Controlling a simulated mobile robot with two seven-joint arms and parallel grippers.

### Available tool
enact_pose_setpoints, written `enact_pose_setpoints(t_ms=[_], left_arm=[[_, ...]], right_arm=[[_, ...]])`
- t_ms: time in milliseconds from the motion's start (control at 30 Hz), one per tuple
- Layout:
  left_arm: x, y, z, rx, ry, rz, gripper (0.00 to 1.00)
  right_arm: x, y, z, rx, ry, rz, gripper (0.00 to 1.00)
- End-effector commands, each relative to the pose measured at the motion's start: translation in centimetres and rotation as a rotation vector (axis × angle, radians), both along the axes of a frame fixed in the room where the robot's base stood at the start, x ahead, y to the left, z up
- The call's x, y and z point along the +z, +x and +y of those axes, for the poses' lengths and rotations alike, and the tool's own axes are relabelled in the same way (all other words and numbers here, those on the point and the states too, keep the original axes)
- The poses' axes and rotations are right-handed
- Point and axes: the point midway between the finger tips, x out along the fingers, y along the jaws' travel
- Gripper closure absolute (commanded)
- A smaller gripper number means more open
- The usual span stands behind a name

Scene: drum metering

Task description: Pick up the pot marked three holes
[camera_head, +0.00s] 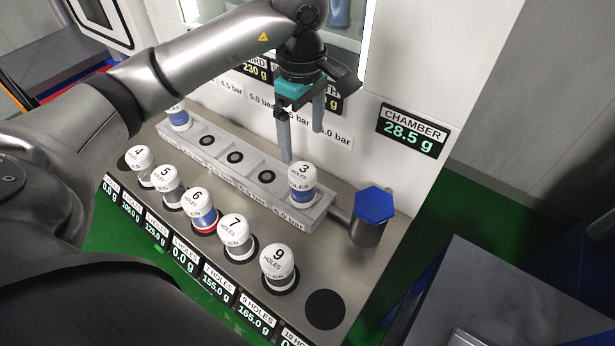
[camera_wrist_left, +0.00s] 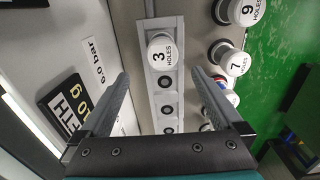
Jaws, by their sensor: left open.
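The pot marked 3 holes (camera_head: 302,182) has a white cap and a blue band. It stands upright in the right end of the grey slotted rail (camera_head: 238,182). My left gripper (camera_head: 302,145) is open and empty, its fingers pointing down, above and slightly behind the pot. In the left wrist view the pot's cap (camera_wrist_left: 162,52) lies beyond the fingertips, about midway across the gap between the two fingers (camera_wrist_left: 160,78). The fingers do not appear to touch it. My right gripper is not in view.
Pots marked 4 (camera_head: 139,153), 5 (camera_head: 167,175), 6 (camera_head: 198,200), 7 (camera_head: 234,228) and 9 (camera_head: 279,263) stand along the front. A blue-capped knob (camera_head: 375,205) is right of the rail. The wall with the chamber display (camera_head: 412,131) rises behind.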

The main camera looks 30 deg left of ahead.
Motion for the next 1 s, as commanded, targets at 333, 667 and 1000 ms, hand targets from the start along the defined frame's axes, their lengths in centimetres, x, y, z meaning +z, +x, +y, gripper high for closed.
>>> enact_pose_setpoints(t_ms=[333, 667, 1000], left_arm=[[-6.8, -0.1, -0.1, 0.0, -0.002, 0.004, 0.0], [-9.6, -0.3, -0.1, 0.0, -0.002, 0.006, 0.0], [-12.9, -0.3, -0.1, -0.001, -0.001, -0.001, 0.0]], right_arm=[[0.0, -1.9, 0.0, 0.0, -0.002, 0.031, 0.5], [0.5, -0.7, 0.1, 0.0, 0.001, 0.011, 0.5], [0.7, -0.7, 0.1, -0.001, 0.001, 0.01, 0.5]])
